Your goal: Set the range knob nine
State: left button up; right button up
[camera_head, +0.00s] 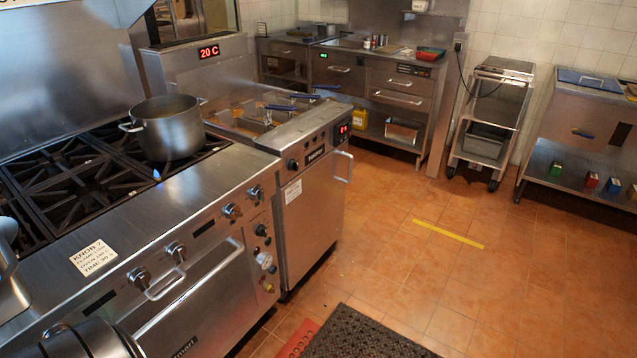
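The range (190,205) fills the left side, with a row of dark knobs along its front. They include a left pair, one knob (139,279) and another (176,252), and a right pair, one knob (231,210) and another (256,192). More controls, including a knob (261,230), run down the right end of the front. No knob numbers are readable. A label (93,258) on the front ledge appears to read "KNOB 7", with smaller lines about flame, oven and time. A small blue flame (156,175) shows by a steel pot (168,127). Neither gripper shows.
A fryer (318,190) with baskets and a red display stands right of the range. An oven handle (190,285) projects below the knobs. A dark floor mat (360,335) lies at the bottom. The tiled floor is open towards the cart (490,120) and back counters.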

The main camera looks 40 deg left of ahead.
aim_at(232, 211)
jog(key=i+u, duration=0.2)
jog(key=i, duration=0.25)
jog(key=i+l+u, duration=0.25)
jog(key=i, duration=0.15)
jog(key=i+l+u, duration=0.2)
jog(key=i, duration=0.2)
